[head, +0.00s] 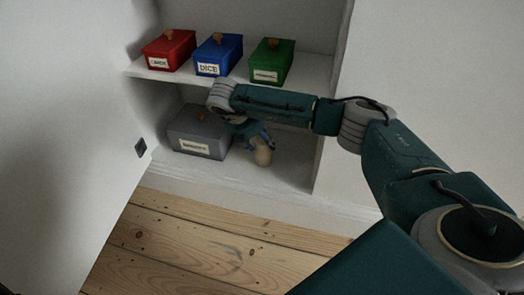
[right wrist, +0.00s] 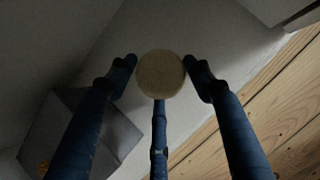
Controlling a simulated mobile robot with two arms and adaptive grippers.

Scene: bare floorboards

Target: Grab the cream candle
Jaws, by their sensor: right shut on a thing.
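The cream candle (head: 263,152) is a small, pale, rounded thing by the lower shelf in the head view. In the right wrist view the candle (right wrist: 160,74) shows as a round cream disc between the fingers. My right gripper (head: 258,140) reaches in from the right and is shut on the candle. In the right wrist view its blue fingers (right wrist: 160,82) are around the candle, two at the sides and one below. The upper part of the candle is partly hidden by the fingers in the head view. My left gripper is not in view.
A grey labelled box (head: 198,146) stands on the lower shelf (head: 285,174), left of my gripper. Red (head: 169,50), blue (head: 218,54) and green (head: 271,61) lidded boxes stand on the upper shelf (head: 312,72), above my forearm. White walls flank the niche. The floorboards (head: 200,245) in front are clear.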

